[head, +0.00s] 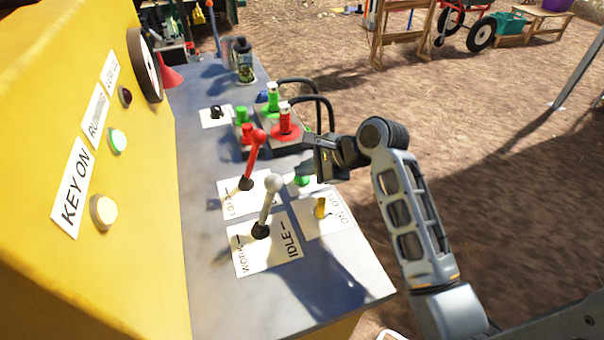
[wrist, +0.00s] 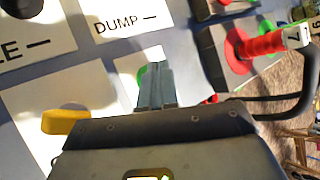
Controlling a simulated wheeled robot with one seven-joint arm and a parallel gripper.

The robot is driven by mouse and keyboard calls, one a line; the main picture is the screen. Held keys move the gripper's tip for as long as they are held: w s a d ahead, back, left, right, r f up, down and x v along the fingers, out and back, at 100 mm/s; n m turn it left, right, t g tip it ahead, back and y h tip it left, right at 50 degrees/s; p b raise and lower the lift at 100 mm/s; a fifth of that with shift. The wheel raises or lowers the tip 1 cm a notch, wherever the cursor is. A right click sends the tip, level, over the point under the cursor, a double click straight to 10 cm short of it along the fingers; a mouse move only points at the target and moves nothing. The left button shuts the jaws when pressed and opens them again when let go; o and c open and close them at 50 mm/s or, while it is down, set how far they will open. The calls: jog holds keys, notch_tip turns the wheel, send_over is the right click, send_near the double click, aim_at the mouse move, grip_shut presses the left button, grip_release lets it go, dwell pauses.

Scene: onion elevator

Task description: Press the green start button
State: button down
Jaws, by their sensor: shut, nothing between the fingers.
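The green start button (head: 301,181) sits on a white plate on the grey control panel (head: 200,255). My gripper (head: 312,166) is shut and empty, pointing down just above the button in the head view. In the wrist view the closed fingertips (wrist: 154,82) cover most of the green button (wrist: 142,76), and only a green sliver shows at their left. I cannot tell whether the fingertips touch it.
A yellow key (head: 320,208) stands close in front of the button. A grey-knobbed lever (head: 268,205) and a red lever (head: 254,158) rise to the left. Red and green connectors with black cables (head: 318,105) stand behind. A yellow housing (head: 60,120) carries labelled lamps.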

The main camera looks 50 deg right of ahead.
aim_at(305, 179)
jog(key=shift+r, duration=0.1)
jog(key=shift+r+p, duration=0.9)
jog(key=shift+p, duration=0.45)
notch_tip(305, 179, up, 3)
jog(key=shift+f+p, duration=0.2)
jog(key=shift+p, duration=0.8)
notch_tip(305, 179, up, 2)
jog(key=shift+r, duration=0.2)
jog(key=shift+s, duration=0.1)
